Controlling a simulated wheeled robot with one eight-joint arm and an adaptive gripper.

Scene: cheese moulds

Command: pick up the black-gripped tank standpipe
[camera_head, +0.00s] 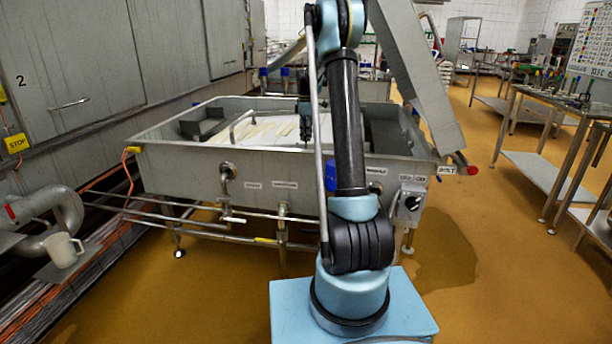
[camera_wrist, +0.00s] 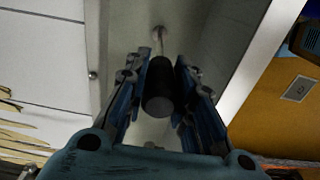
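The tank standpipe shows in the wrist view. Its thick black grip (camera_wrist: 159,92) lies between the two fingers of my gripper (camera_wrist: 164,70), and a thin metal stem (camera_wrist: 160,43) runs on beyond it. The fingers flank the grip closely on both sides. I cannot tell whether they press on it. In the head view my gripper (camera_head: 305,128) points down over the steel tank (camera_head: 270,165). The grip is too small and dark there to tell apart from my gripper. The stem's far end meets the grey tank surface in the wrist view.
White cheese or sheeting (camera_head: 262,132) lies inside the tank, beside a bent metal tube (camera_head: 240,122). A tilted steel panel (camera_head: 415,75) stands at the tank's right. Steel tables (camera_head: 570,108) stand further right. The yellow floor between is clear.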

